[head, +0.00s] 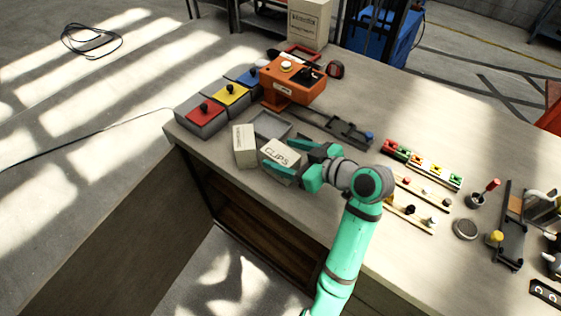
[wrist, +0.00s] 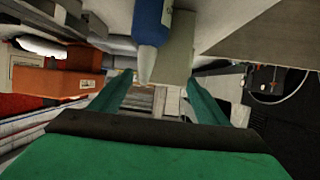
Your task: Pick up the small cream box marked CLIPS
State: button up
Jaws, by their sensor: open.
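The small cream box marked CLIPS (head: 277,153) sits on the workbench near its front left edge, in the head view. My gripper (head: 282,157) is open, with one finger on the far side of the box and the other along its near side. I cannot tell whether either finger touches it. In the wrist view the two fingers of my gripper (wrist: 159,76) stand apart. A blue and white object (wrist: 152,35) and a pale cream surface (wrist: 178,50) show beyond them; I cannot tell whether that surface is the box.
A second cream box (head: 243,147) stands close left of the CLIPS box. A grey tray (head: 270,124) lies just behind. Bins with red, yellow and blue lids (head: 207,112) and an orange unit (head: 292,82) stand farther back. Coloured small parts (head: 423,164) lie to the right.

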jog(key=shift+x, duration=0.85)
jog(key=c, duration=1.3)
jog(key=shift+r, duration=0.1)
